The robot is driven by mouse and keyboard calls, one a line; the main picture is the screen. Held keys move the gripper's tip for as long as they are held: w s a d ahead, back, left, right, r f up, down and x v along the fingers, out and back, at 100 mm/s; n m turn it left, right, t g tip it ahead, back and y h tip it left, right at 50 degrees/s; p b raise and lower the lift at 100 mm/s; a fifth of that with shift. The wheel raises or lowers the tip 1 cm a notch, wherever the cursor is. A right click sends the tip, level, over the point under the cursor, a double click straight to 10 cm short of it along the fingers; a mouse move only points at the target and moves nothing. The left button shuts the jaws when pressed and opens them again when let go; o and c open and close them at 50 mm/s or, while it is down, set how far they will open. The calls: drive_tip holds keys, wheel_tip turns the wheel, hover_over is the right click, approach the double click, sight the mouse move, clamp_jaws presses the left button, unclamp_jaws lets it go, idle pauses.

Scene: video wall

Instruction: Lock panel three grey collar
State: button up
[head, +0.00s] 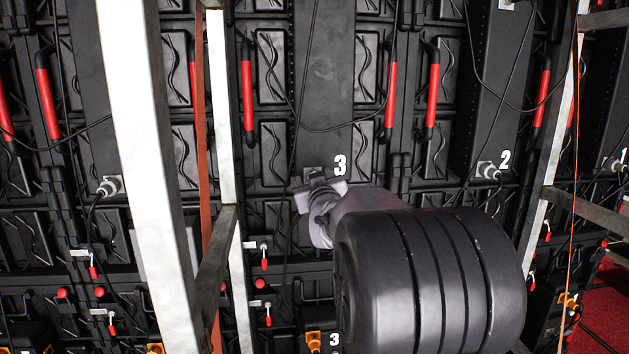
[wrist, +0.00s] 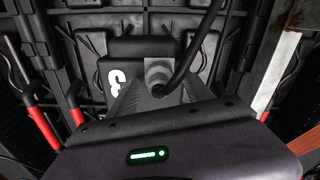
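Panel three (head: 325,70) is the tall black panel marked with a white 3 in the head view. Its grey collar (wrist: 158,72) shows in the wrist view, with a black cable curving out of it. My gripper (head: 320,191) is at the panel's lower edge, its pale fingers on either side of the plug. In the wrist view the dark fingers (wrist: 160,92) reach up towards the collar from below. Whether they touch it or leave a gap is unclear. My wrist hides part of the plug in the head view.
Panel two's plug (head: 487,170) is on the right, and another grey plug (head: 109,186) is on the left. White upright posts (head: 150,170) stand in front of the wall at left. Loose black cables hang across the panels. Red handles (head: 247,95) flank panel three.

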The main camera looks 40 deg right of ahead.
drive_tip(key=v, duration=1.7)
drive_tip(key=shift+s, duration=0.25)
